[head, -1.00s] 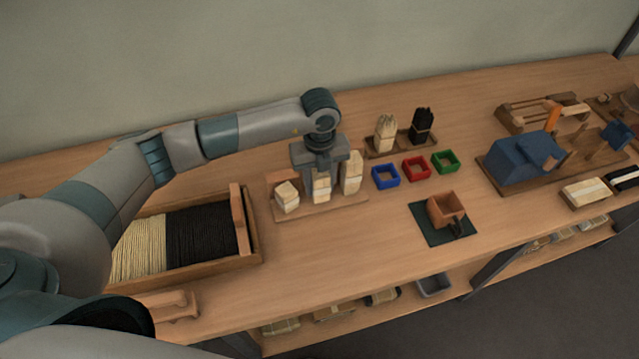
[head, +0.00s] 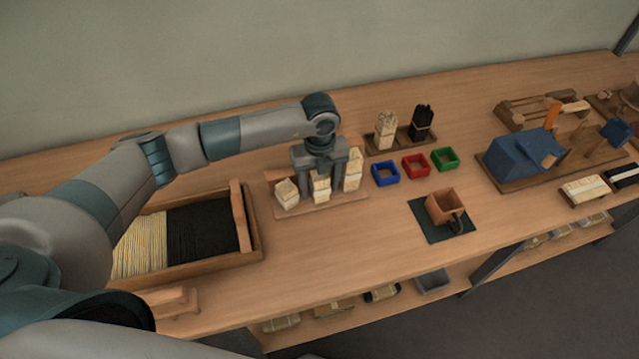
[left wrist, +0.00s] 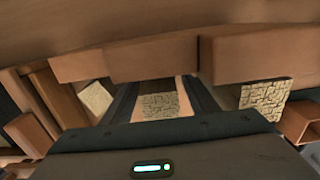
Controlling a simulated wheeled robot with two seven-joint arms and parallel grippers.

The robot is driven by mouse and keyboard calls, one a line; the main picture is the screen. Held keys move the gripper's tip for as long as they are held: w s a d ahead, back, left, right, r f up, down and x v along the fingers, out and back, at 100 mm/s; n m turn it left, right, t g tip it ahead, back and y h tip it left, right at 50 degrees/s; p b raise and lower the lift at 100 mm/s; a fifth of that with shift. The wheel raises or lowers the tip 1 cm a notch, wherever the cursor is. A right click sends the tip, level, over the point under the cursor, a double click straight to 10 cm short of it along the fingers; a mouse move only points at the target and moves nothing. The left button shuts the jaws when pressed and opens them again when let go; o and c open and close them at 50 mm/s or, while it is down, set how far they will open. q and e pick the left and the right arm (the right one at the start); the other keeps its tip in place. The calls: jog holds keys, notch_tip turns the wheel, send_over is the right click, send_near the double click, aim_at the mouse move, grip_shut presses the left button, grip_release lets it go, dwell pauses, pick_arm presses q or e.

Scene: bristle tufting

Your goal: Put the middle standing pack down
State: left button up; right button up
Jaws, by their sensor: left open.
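Three pale packs stand in a row on a wooden board (head: 300,211). The middle pack (head: 321,189) stands upright between the left pack (head: 287,193) and the taller-looking right pack (head: 353,171). My left gripper (head: 320,172) is open over the middle pack, pointing down, with its fingers on either side of the pack's top. In the left wrist view the middle pack's patterned top (left wrist: 160,105) shows between the two fingers. I cannot tell whether the fingers touch it. My right gripper is not in view.
A tray of pale and black bristles (head: 250,250) lies to the left. A blue bin (head: 385,173), a red bin (head: 414,166) and a green bin (head: 445,159) stand to the right. A holder (head: 401,142) with pale and black tufts stands behind them. The front table middle is clear.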

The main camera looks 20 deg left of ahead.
pick_arm(q)
jog(key=shift+r, duration=0.3)
notch_tip(320, 180, up, 10)
jog(key=b, duration=0.3)
jog(key=shift+r+b, duration=0.1)
jog(key=shift+b, duration=0.2)
jog(key=shift+r, duration=0.75)
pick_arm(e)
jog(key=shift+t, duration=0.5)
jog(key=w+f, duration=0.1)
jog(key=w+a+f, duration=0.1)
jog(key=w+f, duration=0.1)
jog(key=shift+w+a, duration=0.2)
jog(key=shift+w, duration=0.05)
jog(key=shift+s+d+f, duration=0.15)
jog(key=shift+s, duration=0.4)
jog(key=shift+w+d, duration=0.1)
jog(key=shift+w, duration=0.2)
